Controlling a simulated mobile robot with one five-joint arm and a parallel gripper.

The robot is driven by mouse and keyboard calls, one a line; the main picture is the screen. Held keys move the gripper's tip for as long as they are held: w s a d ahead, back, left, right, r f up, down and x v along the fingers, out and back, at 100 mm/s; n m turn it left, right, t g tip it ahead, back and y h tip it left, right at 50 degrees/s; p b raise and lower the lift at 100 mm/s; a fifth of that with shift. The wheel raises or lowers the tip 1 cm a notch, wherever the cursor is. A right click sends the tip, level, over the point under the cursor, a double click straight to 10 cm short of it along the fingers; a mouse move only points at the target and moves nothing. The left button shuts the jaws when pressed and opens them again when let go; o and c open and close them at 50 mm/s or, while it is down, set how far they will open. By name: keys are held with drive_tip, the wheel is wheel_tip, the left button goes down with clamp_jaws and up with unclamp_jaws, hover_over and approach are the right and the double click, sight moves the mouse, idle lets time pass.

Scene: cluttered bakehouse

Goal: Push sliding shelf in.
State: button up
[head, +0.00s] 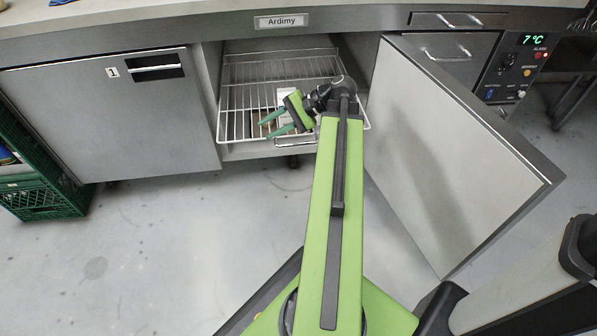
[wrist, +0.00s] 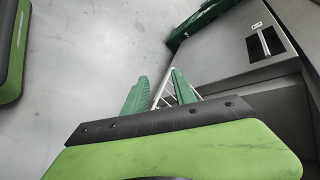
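The sliding shelf (head: 243,98) is a white wire rack in the open middle bay of the counter. It extends out past the bay's front edge. My gripper (head: 266,128) is over the front part of the shelf, its green fingers pointing left in the head view. The fingers are apart with nothing clearly held. In the wrist view my gripper (wrist: 158,88) shows white shelf wires (wrist: 162,88) between and beyond the fingers. Whether the fingers touch the wire I cannot tell. My arm hides the shelf's right front part.
The bay's door (head: 450,150) stands wide open on the right, close to my arm. A closed door marked 1 (head: 120,115) is on the left. A green crate (head: 40,195) stands at far left. A control panel (head: 515,68) is at right. The floor in front is clear.

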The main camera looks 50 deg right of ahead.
sight(302, 144)
drive_tip(key=s+d+f+m+t+b, duration=0.1)
drive_tip(key=s+d+f+b, duration=0.2)
drive_tip(key=d+b, duration=0.1)
drive_tip(key=s+d+f+m+t+b, duration=0.1)
drive_tip(key=s+d+f+t+b, duration=0.1)
drive_tip(key=s+d+f+b, duration=0.1)
drive_tip(key=s+d+f+m+t+b, duration=0.2)
drive_tip(key=s+d+f+b, duration=0.1)
drive_tip(key=s+d+b, duration=0.1)
drive_tip(key=shift+d+f+h+b, duration=0.3)
drive_tip(key=shift+d+b, duration=0.1)
drive_tip(key=shift+b, duration=0.5)
drive_tip(key=b+x, duration=0.1)
drive_tip(key=x, duration=0.6)
drive_tip(key=shift+w+a+r, duration=0.1)
drive_tip(key=shift+w+a, duration=0.05)
drive_tip(key=shift+w, duration=0.2)
clamp_jaws()
